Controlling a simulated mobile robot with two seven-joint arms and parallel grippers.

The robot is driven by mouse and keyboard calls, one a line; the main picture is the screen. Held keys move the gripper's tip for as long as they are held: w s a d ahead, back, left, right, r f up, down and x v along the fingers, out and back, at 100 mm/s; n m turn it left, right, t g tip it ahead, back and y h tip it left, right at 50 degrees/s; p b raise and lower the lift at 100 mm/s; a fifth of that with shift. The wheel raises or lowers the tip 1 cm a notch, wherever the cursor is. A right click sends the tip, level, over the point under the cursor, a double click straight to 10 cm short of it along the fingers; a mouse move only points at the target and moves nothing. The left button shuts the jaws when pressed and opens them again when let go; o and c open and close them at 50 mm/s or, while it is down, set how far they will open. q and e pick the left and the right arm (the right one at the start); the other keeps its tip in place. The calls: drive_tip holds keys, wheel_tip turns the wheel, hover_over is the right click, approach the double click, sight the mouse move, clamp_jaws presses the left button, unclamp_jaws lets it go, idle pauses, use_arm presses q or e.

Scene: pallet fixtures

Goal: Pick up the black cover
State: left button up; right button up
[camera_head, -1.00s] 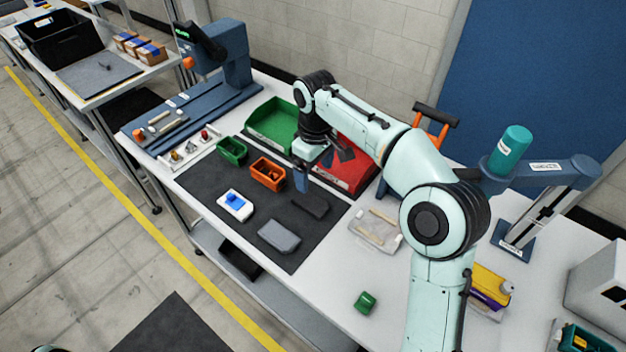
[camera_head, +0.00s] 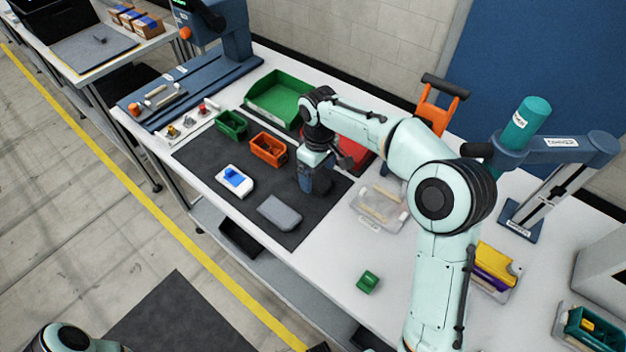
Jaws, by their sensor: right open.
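My right gripper (camera_head: 308,188) is open and points down over the right part of the dark mat (camera_head: 207,161). The black cover is hidden behind this gripper, at the spot on the mat below it. I cannot tell whether the fingers are around the cover or touching it. A grey cover (camera_head: 279,212) lies on the mat, to the left of and nearer than the gripper. Part of my left arm shows at the bottom left edge, but its gripper is not in view.
On the mat are a white case with a blue part (camera_head: 234,181) and an orange bin (camera_head: 268,149). Green bins (camera_head: 231,125) and a red tray stand behind. A clear tray (camera_head: 379,208) lies right of the mat. A small green block (camera_head: 368,281) sits on bare white table.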

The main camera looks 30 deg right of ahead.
sight(314, 180)
wheel_tip(314, 180, down, 2)
drive_tip(key=shift+f, duration=0.15)
drive_tip(key=c, duration=1.1)
drive_tip(key=shift+c, duration=0.2)
